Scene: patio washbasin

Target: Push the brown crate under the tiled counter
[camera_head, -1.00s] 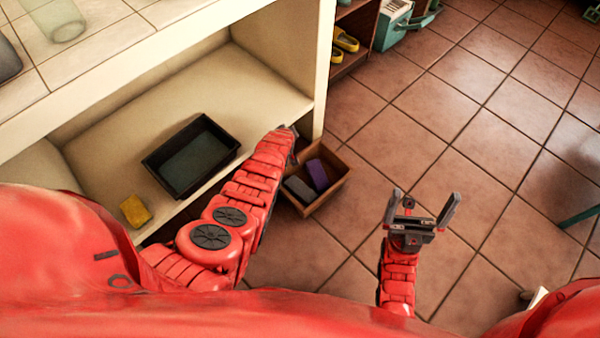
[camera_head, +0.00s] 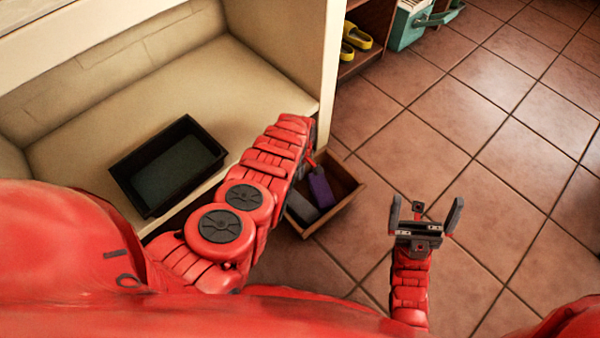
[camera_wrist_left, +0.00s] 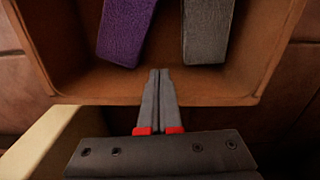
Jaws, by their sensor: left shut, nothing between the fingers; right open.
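The brown crate (camera_head: 341,207) stands on the floor by the lower right end of the tiled counter (camera_head: 60,52), partly hidden by my left arm. It holds a purple block and a grey block. In the left wrist view, the crate's wall (camera_wrist_left: 215,88) lies across the middle. My left gripper (camera_wrist_left: 159,72) is shut and empty, its tips overlapping that wall; I cannot tell whether they touch. In the head view its fingers are mostly hidden behind my forearm. My right gripper (camera_head: 425,210) is open and empty above the floor, right of the crate.
A black tray (camera_head: 133,190) sits on the counter's pale lower shelf (camera_head: 225,80). The counter's end wall (camera_head: 328,80) stands just behind the crate. Yellow shoes (camera_head: 357,36) and a teal box (camera_head: 405,28) are at the back.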

